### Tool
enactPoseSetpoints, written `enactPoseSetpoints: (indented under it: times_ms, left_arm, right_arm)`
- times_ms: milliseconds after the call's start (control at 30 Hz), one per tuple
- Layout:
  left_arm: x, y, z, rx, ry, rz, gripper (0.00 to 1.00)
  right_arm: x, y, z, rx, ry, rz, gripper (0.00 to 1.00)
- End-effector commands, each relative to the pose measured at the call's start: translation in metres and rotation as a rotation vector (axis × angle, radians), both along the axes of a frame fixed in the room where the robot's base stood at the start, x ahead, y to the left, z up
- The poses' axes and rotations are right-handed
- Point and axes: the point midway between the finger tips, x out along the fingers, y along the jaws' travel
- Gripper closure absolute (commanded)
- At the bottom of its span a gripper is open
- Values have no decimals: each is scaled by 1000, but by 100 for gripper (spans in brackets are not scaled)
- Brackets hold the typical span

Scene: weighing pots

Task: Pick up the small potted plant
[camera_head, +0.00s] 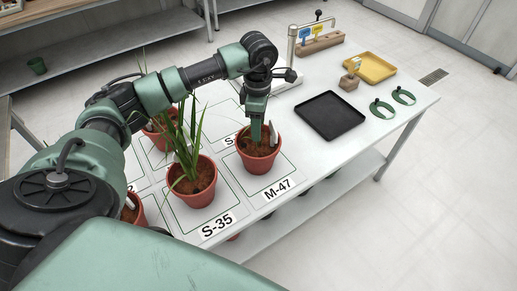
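A terracotta pot (193,187) with long, spiky green leaves stands on the square labelled S-35. A second terracotta pot (259,158) with brown soil stands on the square labelled M-47, to its right. My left gripper (258,138) points down over the M-47 pot, with its tip close to or in the soil. Whether it is open or shut does not show. A pale upright piece stands beside the gripper at the pot's right side. Any plant in this pot is hidden by the gripper. My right gripper is out of view.
More pots stand behind and left of the S-35 pot, partly covered by my arm. A black tray (330,115), a yellow tray (370,68) and green rings (382,109) lie on the table's right part. The white table (335,158) is clear right of M-47.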

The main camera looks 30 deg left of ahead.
Motion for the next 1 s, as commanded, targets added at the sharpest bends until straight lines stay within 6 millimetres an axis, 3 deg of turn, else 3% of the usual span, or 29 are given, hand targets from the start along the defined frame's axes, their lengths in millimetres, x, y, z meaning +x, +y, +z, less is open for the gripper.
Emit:
enactPoseSetpoints:
  times_ms: [33, 200, 333, 467, 667, 1000]
  left_arm:
    - [-2, 0, -6, 0, 5, 1, 49]
    - [-2, 0, -28, 0, 3, -1, 49]
    - [-1, 0, -32, 0, 0, -1, 49]
    - [-1, 0, -32, 0, 0, -1, 49]
    - [-1, 0, -32, 0, 0, -1, 99]
    - [-1, 0, -31, -1, 0, -1, 100]
  right_arm:
    - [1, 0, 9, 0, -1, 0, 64]
    - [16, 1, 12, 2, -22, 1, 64]
    - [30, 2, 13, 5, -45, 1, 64]
    - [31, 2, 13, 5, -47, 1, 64]
    - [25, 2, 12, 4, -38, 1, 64]
    - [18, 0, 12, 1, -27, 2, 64]
